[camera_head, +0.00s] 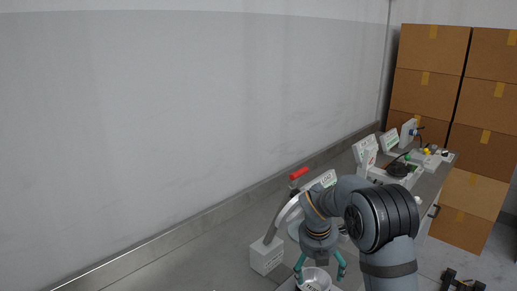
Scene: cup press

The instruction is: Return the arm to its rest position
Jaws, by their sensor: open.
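My arm reaches in from the lower right and bends down over the grey bench (190,268). My gripper (320,274) points downward with its teal fingers spread open. A silvery metal cup (314,279) shows at the bottom edge, between and below the fingers. Its lower part is cut off by the frame, and I cannot tell whether a finger touches it. A device with a red handle (299,174) stands behind my arm, partly hidden by it. A white block (266,256) with a grey curved bar is left of the gripper.
Labelled instruments (389,141) and small devices with cables (398,169) crowd the bench's far right end. Stacked cardboard boxes (431,48) stand beyond it. A grey wall (150,110) runs along the left. The bench's left part looks clear. A dark object (462,282) lies on the floor at lower right.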

